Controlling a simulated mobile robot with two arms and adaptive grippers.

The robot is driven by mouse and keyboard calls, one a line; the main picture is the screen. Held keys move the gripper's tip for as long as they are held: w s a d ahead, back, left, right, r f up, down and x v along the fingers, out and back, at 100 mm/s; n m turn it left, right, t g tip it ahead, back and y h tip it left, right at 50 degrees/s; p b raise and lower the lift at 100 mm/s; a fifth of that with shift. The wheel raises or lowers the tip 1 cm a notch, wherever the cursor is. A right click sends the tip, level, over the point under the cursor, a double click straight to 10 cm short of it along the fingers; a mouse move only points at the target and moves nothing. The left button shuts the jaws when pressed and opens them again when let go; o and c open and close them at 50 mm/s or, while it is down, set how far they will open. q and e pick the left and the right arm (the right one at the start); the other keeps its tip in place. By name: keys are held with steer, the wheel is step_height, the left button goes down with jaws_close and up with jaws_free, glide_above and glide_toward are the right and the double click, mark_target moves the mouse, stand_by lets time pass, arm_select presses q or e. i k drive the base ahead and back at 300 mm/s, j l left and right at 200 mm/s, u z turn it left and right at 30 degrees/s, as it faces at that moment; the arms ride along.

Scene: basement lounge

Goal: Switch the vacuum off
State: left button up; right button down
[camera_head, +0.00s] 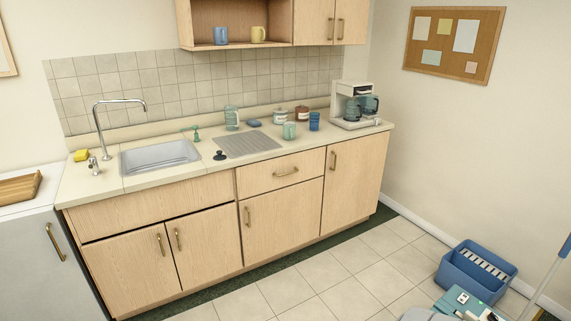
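At the bottom right of the head view, a teal and off-white appliance, which looks like the vacuum (450,304), stands on the floor, cut off by the lower edge. Small dark and light details show on its top, too small to tell whether one is a switch or how it is set. A pale grey-blue tube (546,276) slants up to the right edge beside it; I cannot tell whether it joins the appliance. Neither of my grippers is in view.
A blue crate (457,275) stands on the tiled floor just behind the appliance, near the right wall. A kitchen counter (208,164) with sink (160,157), mugs and coffee maker (352,102) runs along the back. The tiled floor (325,272) before the cabinets is clear.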

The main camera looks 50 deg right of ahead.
mark_target(462, 299)
steer(key=z, duration=3.05)
steer(key=i+l, duration=0.45)
steer(key=i, duration=0.15)
steer(key=i+l, duration=0.45)
steer(key=i, duration=0.15)
steer(key=i+l, duration=0.5)
steer(key=i+j+u, duration=0.05)
steer(key=i, duration=0.05)
